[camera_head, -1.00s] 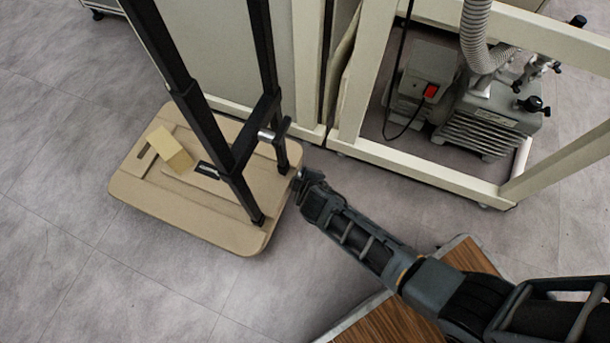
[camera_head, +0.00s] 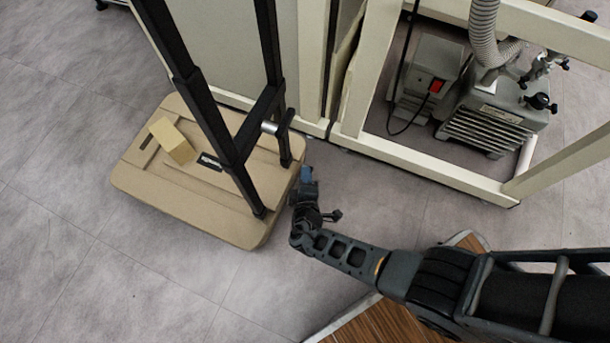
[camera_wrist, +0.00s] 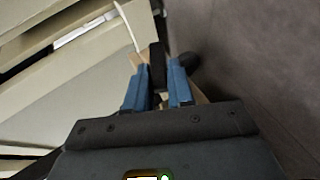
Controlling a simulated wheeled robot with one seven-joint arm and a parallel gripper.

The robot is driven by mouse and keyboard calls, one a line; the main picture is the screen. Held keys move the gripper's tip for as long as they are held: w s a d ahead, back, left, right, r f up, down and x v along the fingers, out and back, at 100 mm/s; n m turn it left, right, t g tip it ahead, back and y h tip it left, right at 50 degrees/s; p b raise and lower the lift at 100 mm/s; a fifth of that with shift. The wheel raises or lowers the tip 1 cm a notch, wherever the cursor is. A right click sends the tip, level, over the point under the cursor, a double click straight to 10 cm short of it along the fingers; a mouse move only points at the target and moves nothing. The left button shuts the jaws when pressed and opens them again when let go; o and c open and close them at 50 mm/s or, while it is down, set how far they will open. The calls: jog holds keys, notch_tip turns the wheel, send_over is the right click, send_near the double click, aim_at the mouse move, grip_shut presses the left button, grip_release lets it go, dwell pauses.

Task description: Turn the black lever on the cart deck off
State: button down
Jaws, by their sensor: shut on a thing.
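The tan cart deck (camera_head: 190,205) is low on the floor at left, with a black upright frame on it. The black lever (camera_head: 286,150) hangs down from a silver pivot at the frame's right side. My gripper (camera_head: 306,174) is at the deck's right edge, close to the lever's lower end. In the wrist view, its blue fingers (camera_wrist: 158,88) are shut on the black lever (camera_wrist: 157,62), which stands up between them. The grip itself is too small to make out in the head view.
A yellow block (camera_head: 172,140) lies on the deck. A cream machine frame (camera_head: 430,175) stands at right, holding a pump (camera_head: 490,125) with a grey hose. A wood-topped surface (camera_head: 375,325) lies below my arm. The grey floor (camera_head: 120,290) at lower left is clear.

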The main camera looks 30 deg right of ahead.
jog(key=shift+s+d+f+t+h, duration=0.1)
jog(key=shift+f+t+h, duration=0.1)
jog(key=shift+t+h, duration=0.1)
dwell(0.4)
jog(key=c, duration=1)
grip_release()
jog(key=shift+c, duration=0.2)
jog(key=p+v, duration=0.3)
jog(key=v, duration=0.4)
jog(key=shift+s+a+r, duration=0.15)
jog(key=shift+s+a, duration=0.1)
jog(key=shift+s, duration=0.05)
jog(key=shift+c, duration=0.4)
